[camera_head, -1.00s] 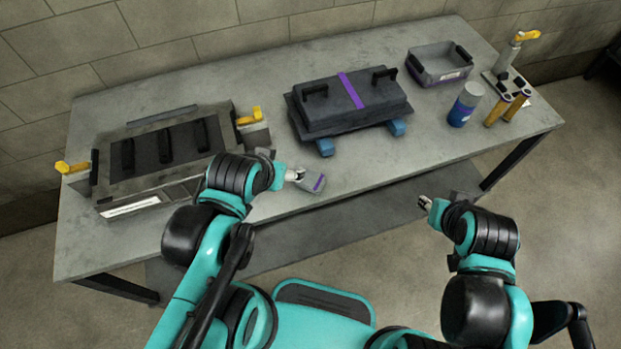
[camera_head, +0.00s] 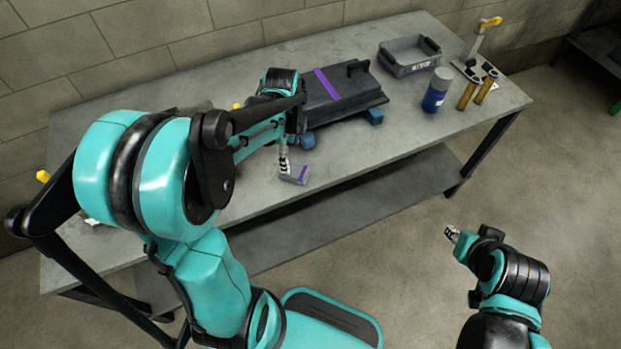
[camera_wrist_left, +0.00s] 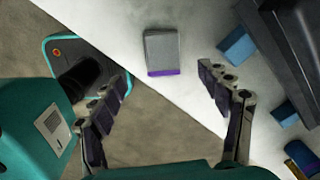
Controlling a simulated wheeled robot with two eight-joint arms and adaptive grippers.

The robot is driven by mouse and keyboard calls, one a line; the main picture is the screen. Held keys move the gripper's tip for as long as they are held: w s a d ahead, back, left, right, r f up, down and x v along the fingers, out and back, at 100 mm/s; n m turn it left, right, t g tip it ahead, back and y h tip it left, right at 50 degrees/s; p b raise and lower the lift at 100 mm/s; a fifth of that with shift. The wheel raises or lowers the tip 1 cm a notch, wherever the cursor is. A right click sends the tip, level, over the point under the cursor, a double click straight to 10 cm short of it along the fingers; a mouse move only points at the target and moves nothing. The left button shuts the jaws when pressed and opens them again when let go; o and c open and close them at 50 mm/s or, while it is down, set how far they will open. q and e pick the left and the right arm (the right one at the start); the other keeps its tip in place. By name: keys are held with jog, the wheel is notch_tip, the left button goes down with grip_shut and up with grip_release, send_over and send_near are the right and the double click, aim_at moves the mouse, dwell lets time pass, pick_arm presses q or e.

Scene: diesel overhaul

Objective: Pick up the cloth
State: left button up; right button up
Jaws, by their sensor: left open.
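The cloth (camera_head: 296,175) is a small folded grey pad with a purple stripe, lying flat near the front edge of the workbench. In the left wrist view the cloth (camera_wrist_left: 161,48) lies ahead of the fingers, roughly between the two sides. My left gripper (camera_head: 284,166) points down beside the cloth; in the left wrist view its fingers (camera_wrist_left: 164,78) are spread and empty. Whether the fingertips touch the cloth in the head view I cannot tell. My right gripper (camera_head: 451,234) hangs off the bench in front, its jaws too small to judge.
The workbench (camera_head: 370,165) holds a black cover (camera_head: 342,100) with a purple strap on blue blocks (camera_head: 375,115), behind the cloth. A grey bin (camera_head: 410,60), a blue can (camera_head: 436,92) and yellow-brown cylinders (camera_head: 467,95) stand right. My left arm hides the bench's left part.

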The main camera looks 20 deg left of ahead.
aim_at(295, 171)
pick_arm(q)
jog(key=shift+w+f+m, duration=0.3)
jog(key=shift+f+m, duration=0.3)
jog(key=shift+f, duration=0.3)
jog(key=f+b, duration=0.1)
jog(key=f, duration=0.1)
jog(key=f+b, duration=0.1)
jog(key=f, duration=0.2)
jog(key=f+b, duration=0.2)
jog(key=shift+w+d+f, duration=0.2)
jog(key=shift+d+f, duration=0.05)
jog(key=shift+f, duration=0.05)
jog(key=shift+r, duration=0.1)
pick_arm(e)
jog(key=f, duration=0.3)
jog(key=shift+s+d+f, duration=0.3)
jog(key=shift+d+f, duration=0.05)
jog(key=shift+f, duration=0.05)
pick_arm(q)
jog(key=c, duration=1.3)
jog(key=shift+r, duration=0.15)
jog(key=shift+c, duration=0.2)
